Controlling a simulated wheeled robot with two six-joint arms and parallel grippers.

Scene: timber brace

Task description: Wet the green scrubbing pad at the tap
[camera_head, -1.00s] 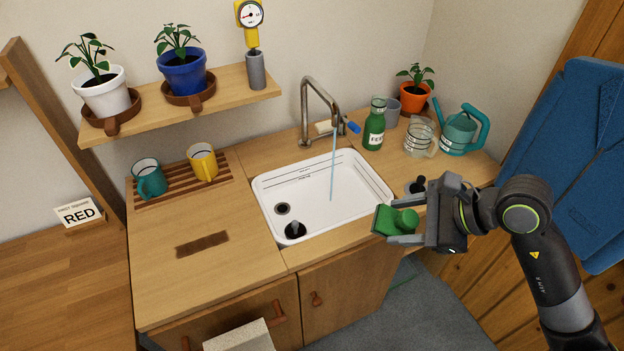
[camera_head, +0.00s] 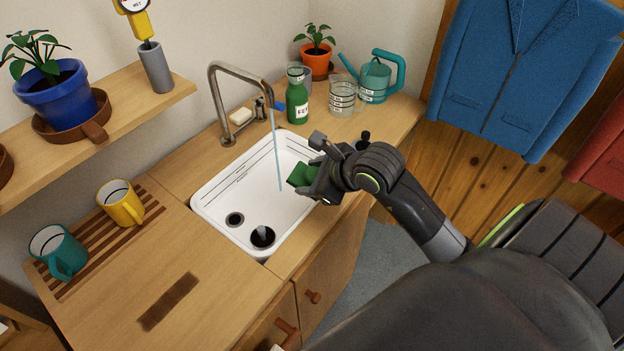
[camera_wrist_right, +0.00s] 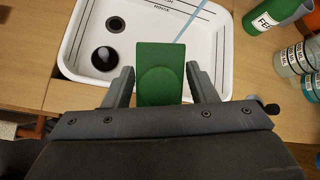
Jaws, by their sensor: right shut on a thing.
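The green scrubbing pad (camera_head: 301,175) is held in my right gripper (camera_head: 312,180) at the right side of the white sink (camera_head: 213,215). In the right wrist view the pad (camera_wrist_right: 161,72) sits between the two fingers of my right gripper (camera_wrist_right: 162,88), with the sink (camera_wrist_right: 228,62) beyond it. The metal tap (camera_head: 232,72) stands behind the sink. A thin blue water stream (camera_head: 277,150) falls from it into the basin. In the wrist view the stream (camera_wrist_right: 188,22) shows just past the pad's upper right corner; I cannot tell whether they touch. My left gripper is out of view.
A green bottle (camera_head: 297,103), measuring cups (camera_head: 343,98), a teal watering can (camera_head: 375,82) and an orange plant pot (camera_head: 316,63) stand behind and right of the sink. Yellow (camera_head: 121,205) and teal mugs (camera_head: 60,254) stand on slats at left. A shelf (camera_head: 150,95) overhangs the back left.

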